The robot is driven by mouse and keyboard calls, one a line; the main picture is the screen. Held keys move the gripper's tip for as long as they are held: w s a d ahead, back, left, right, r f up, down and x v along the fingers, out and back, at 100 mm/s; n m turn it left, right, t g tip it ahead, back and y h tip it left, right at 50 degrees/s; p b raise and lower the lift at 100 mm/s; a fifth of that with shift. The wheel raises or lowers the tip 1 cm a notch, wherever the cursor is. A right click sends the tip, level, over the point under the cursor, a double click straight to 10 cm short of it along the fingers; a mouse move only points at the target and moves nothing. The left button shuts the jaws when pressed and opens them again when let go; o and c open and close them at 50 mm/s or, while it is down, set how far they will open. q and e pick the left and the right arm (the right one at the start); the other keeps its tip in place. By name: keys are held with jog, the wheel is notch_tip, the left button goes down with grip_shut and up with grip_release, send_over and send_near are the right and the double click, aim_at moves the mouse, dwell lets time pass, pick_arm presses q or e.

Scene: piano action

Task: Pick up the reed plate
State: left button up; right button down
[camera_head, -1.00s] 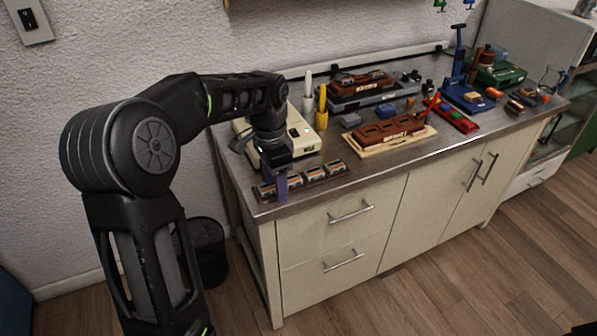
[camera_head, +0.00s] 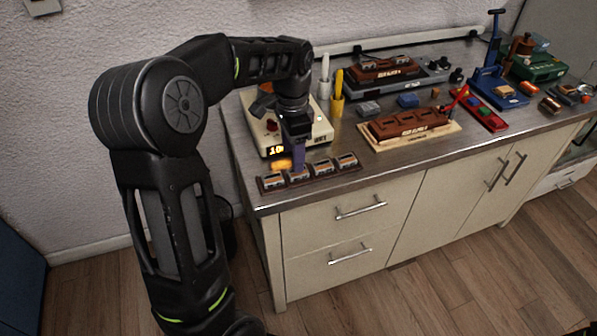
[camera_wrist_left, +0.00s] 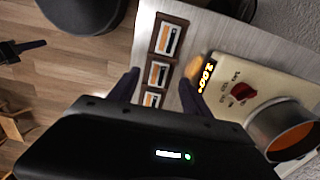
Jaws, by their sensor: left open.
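A dark brown tray (camera_head: 352,170) near the bench's front left edge holds several small framed plates in a row, with orange, white and dark faces. I take these to be reed plates; one reed plate (camera_head: 323,168) lies right of my gripper. My left gripper (camera_head: 299,166) points down over the tray and partly hides a plate. In the left wrist view, the open fingers (camera_wrist_left: 157,92) stand on either side of the tray row, with a plate (camera_wrist_left: 157,74) between them. Nothing is held.
A beige box with a lit display (camera_head: 318,132) stands just behind the tray. A small orange object (camera_head: 281,164) lies between them, close to one finger. White and yellow holders (camera_head: 337,104) and a brown block on a wooden base (camera_head: 408,124) stand to the right.

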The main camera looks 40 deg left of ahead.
pick_arm(q)
jog(key=shift+f, duration=0.2)
jog(key=shift+f+p, duration=0.65)
jog(key=shift+f, duration=1.95)
jog(key=shift+c, duration=0.2)
grip_shut()
